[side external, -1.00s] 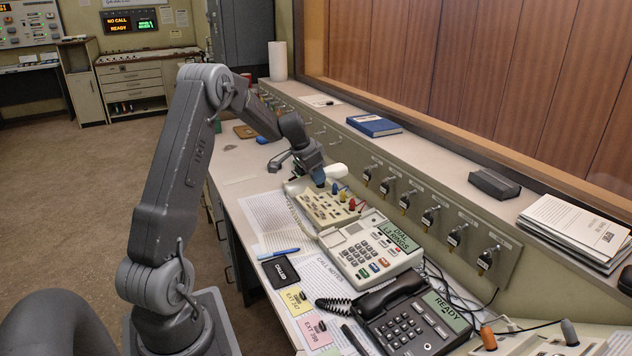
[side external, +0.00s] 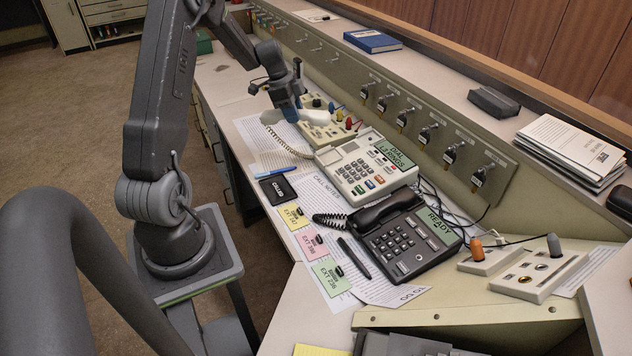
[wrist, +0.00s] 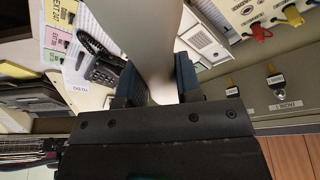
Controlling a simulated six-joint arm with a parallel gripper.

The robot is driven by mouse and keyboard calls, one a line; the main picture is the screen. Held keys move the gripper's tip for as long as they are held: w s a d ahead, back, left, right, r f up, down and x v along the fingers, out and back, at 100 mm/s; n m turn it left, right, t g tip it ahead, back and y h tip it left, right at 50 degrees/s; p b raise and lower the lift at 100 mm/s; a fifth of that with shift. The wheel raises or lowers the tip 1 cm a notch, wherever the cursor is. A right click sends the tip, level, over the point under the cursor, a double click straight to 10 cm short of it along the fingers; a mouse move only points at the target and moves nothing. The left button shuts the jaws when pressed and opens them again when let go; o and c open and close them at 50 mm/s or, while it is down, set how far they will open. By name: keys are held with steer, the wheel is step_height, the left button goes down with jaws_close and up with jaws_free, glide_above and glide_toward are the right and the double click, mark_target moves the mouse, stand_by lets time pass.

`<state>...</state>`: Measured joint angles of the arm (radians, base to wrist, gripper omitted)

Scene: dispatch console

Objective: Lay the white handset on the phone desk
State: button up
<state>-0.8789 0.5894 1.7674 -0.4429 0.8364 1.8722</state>
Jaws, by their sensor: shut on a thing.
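The white handset (side external: 315,117) is held across my gripper (side external: 288,106), above the papers at the left of the small key panel. In the wrist view the handset (wrist: 152,35) shows as a pale band between the blue fingers of my gripper (wrist: 158,84), which are shut on it. The white desk phone (side external: 372,160) stands on the desk (side external: 222,88), to the right of and nearer than the handset. A pale coiled cord (side external: 285,143) runs between the two. The wrist view shows part of a pale phone body with a speaker grille (wrist: 203,40).
A black phone (side external: 405,240) with its handset on stands nearer. The key panel (side external: 345,133) with coloured knobs is beside my gripper. A row of key switches (side external: 422,135) lines the upright console face. A black box (side external: 277,190), blue pen (side external: 272,171) and coloured notes (side external: 313,243) lie in front.

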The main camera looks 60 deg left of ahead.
steer(key=s+d+f+m+g, duration=0.3)
steer(key=s+d+f+m, duration=0.1)
steer(key=s+m, duration=0.5)
steer(key=shift+m, duration=0.6)
steer(key=w+d+f, duration=0.2)
steer(key=w, duration=0.1)
steer(key=w+d+f, duration=0.2)
steer(key=w, duration=0.1)
steer(key=w+d+f, duration=0.2)
steer(key=w, duration=0.2)
steer(key=shift+d+f, duration=0.3)
steer(key=shift+f, duration=0.05)
steer(key=shift+a+x, duration=0.2)
steer(key=shift+x, duration=0.8)
steer(key=shift+a+x, duration=0.2)
steer(key=shift+x, duration=0.75)
steer(key=shift+w+f, duration=0.1)
steer(key=shift+f, duration=0.05)
steer(key=shift+f, duration=0.15)
steer(key=o, duration=1)
